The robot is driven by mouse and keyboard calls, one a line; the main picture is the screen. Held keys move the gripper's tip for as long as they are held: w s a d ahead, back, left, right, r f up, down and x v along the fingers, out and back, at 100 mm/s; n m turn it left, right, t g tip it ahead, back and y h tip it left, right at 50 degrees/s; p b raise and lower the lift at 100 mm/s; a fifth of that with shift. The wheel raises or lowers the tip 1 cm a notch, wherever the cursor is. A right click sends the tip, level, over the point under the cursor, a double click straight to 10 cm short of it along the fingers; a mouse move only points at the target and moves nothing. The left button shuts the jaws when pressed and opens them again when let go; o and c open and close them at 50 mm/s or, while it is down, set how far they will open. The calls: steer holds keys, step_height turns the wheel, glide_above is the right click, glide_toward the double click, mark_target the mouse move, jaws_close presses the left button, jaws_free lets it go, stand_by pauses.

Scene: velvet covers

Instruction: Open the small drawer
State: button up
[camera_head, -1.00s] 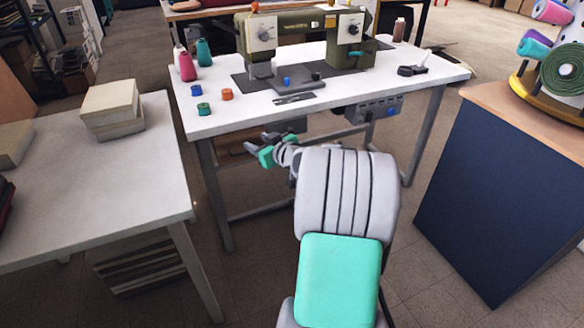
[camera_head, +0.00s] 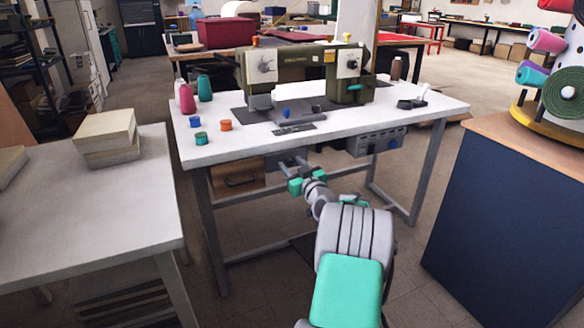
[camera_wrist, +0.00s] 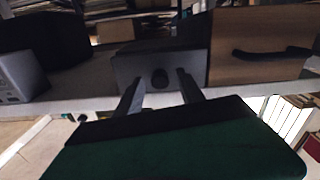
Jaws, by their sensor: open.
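The small drawer (camera_wrist: 160,70) is a dark grey box front with a round dark knob (camera_wrist: 160,78) in the wrist view. It hangs under the white sewing table (camera_head: 330,122), and in the head view it is dark and partly hidden behind my gripper. The drawer looks closed. My gripper (camera_wrist: 159,88) is open, its two fingers pointing at the drawer front, one on each side of the knob in the picture. I cannot tell whether they touch it. In the head view my gripper (camera_head: 291,164) is just below the table's front edge.
A wooden drawer (camera_head: 238,178) with a dark handle hangs beside the small drawer. A grey control box (camera_head: 376,142) hangs on the other side. A sewing machine (camera_head: 305,78) and thread spools stand on top. Another white table (camera_head: 90,215) stands left, a blue cabinet (camera_head: 500,215) right.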

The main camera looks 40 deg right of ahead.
steer(key=shift+c, duration=0.5)
jaws_close()
stand_by(0.8)
